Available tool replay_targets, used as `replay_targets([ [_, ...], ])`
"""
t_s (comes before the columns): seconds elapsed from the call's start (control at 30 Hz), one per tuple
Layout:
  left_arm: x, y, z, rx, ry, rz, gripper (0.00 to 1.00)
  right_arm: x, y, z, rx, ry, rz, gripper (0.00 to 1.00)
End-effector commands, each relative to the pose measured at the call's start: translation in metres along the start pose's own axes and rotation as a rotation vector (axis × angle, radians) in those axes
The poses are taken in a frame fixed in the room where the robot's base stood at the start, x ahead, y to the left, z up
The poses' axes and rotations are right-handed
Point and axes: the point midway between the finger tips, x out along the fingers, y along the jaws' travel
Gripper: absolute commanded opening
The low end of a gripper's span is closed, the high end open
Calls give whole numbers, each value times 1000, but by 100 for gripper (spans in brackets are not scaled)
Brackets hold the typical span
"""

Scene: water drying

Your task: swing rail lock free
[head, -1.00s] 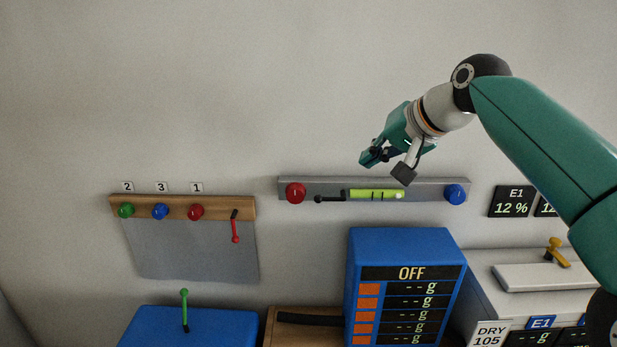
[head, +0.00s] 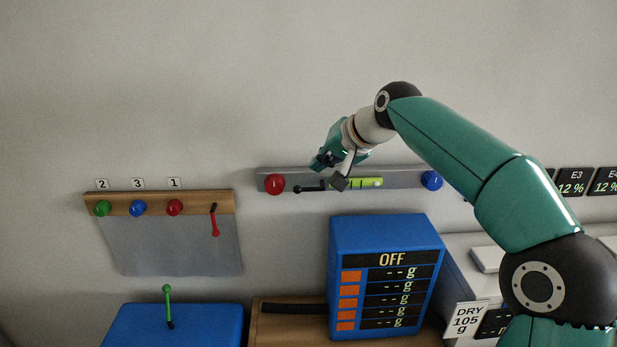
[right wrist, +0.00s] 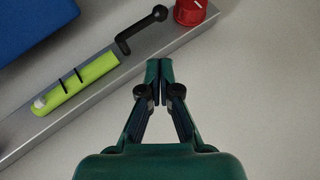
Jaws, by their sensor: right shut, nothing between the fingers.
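A grey wall rail (head: 402,177) carries a red knob (head: 274,184), a black bent lever (head: 310,188), a yellow-green bar (head: 370,183) and a blue knob (head: 431,180). The lever lies along the rail, between the red knob and the bar; in the right wrist view the lever (right wrist: 140,30) shows whole, with its round end near the red knob. My right gripper (head: 328,172) is in front of the rail and hides part of the bar's left end. In the wrist view its fingertips (right wrist: 159,68) are together and empty, at the rail's edge, apart from the lever. My left gripper is out of view.
A wooden rail (head: 226,201) with coloured knobs and a hanging red lever (head: 214,222) is at left. Below stand a blue display box (head: 338,280) reading OFF and a blue box (head: 180,330) with a green lever (head: 168,305). The wall above is clear.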

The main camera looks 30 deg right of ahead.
Motion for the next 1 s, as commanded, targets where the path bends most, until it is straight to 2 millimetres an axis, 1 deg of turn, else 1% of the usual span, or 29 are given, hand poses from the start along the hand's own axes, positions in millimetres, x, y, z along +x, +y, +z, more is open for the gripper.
replay_targets([
  [0.03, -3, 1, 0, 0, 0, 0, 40, 11, 0, 0, 0, -4, 2, 0],
  [0.1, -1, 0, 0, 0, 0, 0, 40, 18, 0, 9, -1, -3, 0, 0],
  [0.2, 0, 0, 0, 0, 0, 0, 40, 27, 0, 18, 0, -3, 0, 0],
  [0.33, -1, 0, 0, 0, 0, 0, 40, 35, 0, 25, -1, -1, 0, 0],
  [0.5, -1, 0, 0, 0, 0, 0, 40, 38, -1, 29, -1, 0, -1, 0],
  [0.77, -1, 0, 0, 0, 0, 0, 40, 38, -1, 29, -1, 0, -1, 0],
  [1.0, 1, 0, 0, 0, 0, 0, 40, 34, 4, 32, -12, 3, 22, 0],
])
